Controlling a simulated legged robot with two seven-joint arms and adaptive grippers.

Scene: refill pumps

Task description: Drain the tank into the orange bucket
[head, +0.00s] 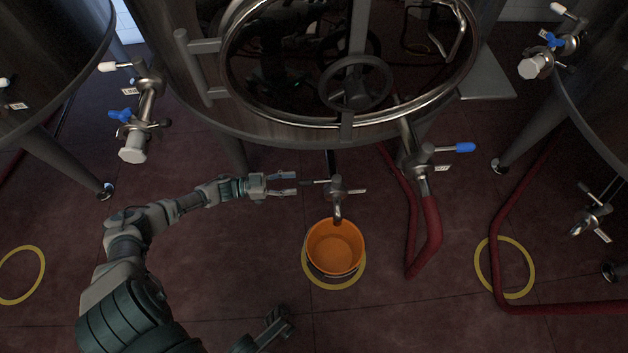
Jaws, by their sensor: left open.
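The tank (190,75) is a large steel vessel with a round hatch at the top centre. A small metal drain valve (337,188) hangs under it, its thin lever pointing left and its spout pointing down. The orange bucket (335,247) stands upright below the spout, inside a yellow floor ring. I see no liquid stream, and its inside looks plain orange. My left gripper (296,183) is open and empty, just left of the lever's end; I cannot tell if they touch. My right gripper (279,322) appears dark at the bottom edge, its jaws unclear.
A second valve with a blue handle (456,147) feeds a red hose (432,235) right of the bucket. Other tanks (35,55) with valves stand at both sides. Yellow rings (505,267) mark the floor. The floor left of the bucket is clear.

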